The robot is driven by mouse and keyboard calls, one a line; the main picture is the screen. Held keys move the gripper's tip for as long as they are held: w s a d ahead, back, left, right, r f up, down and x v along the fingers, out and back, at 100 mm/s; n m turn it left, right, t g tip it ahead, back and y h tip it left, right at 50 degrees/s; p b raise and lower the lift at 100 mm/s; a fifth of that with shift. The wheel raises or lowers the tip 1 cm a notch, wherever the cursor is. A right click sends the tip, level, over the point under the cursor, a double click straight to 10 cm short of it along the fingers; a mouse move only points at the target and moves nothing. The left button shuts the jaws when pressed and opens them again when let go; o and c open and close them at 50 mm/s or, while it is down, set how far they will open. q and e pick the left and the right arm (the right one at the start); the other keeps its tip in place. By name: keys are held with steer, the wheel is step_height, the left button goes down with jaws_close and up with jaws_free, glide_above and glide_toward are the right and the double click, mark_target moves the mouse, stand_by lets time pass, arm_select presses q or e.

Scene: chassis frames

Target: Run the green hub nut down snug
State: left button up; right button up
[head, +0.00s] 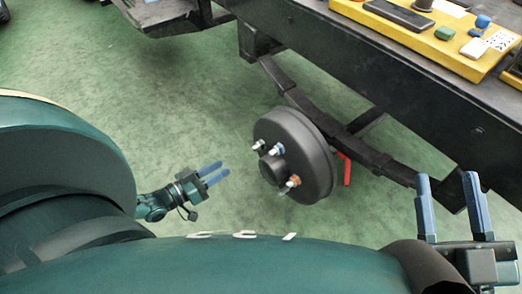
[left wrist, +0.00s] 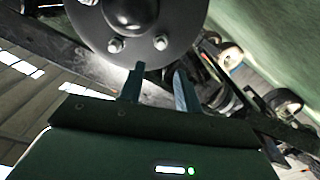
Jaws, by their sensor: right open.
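The dark round hub drum (head: 318,158) sits on its axle in the middle of the head view. Several studs with nuts stand on its face: one at the upper left (head: 259,144), one at the top (head: 278,149) and one with an orange mark (head: 293,181) lower down. I cannot tell which nut is green. My right gripper (head: 447,178) is open and empty at the right.
A black chassis rail (head: 400,85) runs along the upper right, with a leaf spring (head: 310,108) below it behind the drum. A yellow tray (head: 408,35) with small items lies on top. A red part (head: 346,168) stands behind the drum. The green floor (head: 190,100) at left is clear.

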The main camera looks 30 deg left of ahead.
mark_target(257, 146)
arm_select(q)
steer(key=b+x, duration=0.4)
steer(key=x, duration=0.8)
steer(key=shift+a+f, duration=0.1)
steer(key=shift+w+d, duration=0.2)
steer(key=shift+w, duration=0.35)
arm_select(e)
steer(key=r+n+y, duration=0.1)
steer(key=n+y, duration=0.1)
steer(key=r+n+y, duration=0.4)
steer(key=shift+s+d+r+y, duration=0.25)
steer(key=shift+s+y, duration=0.05)
steer(key=shift+s, duration=0.05)
arm_select(q)
steer(key=shift+c, duration=0.5)
steer(key=c, duration=0.6)
arm_select(e)
steer(key=shift+t, duration=0.4)
